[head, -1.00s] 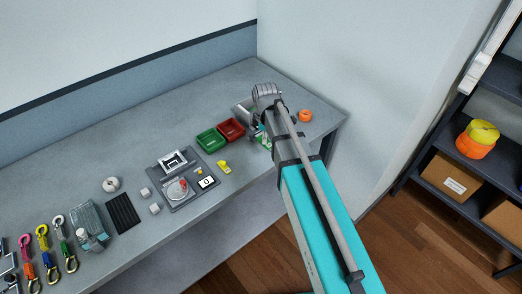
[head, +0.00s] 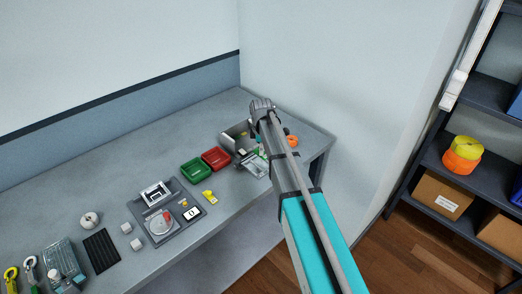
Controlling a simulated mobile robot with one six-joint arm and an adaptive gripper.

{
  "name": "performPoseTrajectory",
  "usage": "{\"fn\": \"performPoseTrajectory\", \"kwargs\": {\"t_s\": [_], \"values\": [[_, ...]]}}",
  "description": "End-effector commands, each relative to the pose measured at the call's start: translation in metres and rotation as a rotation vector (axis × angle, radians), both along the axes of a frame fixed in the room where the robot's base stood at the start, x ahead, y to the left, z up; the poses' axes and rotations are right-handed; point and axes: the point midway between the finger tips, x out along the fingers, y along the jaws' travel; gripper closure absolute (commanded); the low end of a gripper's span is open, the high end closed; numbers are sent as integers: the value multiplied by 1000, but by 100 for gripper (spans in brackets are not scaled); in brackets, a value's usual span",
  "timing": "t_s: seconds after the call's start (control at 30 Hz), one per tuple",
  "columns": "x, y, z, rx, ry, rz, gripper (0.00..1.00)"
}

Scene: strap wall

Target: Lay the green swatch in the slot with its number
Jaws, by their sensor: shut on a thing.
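My arm reaches over the right end of the grey bench. My gripper (head: 259,145) is small and mostly hidden behind the arm, so its fingertips do not show clearly. A small patch of green, which looks like the green swatch (head: 262,153), shows at the gripper, just above a pale slotted board (head: 252,164). The gripper is shut on it. I cannot tell whether the swatch touches the board. The slot numbers are too small to read, and part of the board is behind my arm.
A grey open bin (head: 232,139) stands behind the board. A red tray (head: 216,158) and a green tray (head: 195,170) sit to its left, with a scale (head: 163,224) nearer. An orange roll (head: 292,141) lies right of my arm.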

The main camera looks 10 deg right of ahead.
Motion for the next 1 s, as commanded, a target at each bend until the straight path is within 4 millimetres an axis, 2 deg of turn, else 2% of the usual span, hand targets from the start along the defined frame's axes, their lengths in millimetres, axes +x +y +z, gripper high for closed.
{"fn": "performPoseTrajectory", "kwargs": {"t_s": [0.27, 0.8, 1.0], "values": [[0, 0, -8, 0, 0, 0, 100], [0, 0, -39, 0, 0, 0, 100], [0, 0, -43, 0, 0, 0, 100]]}}
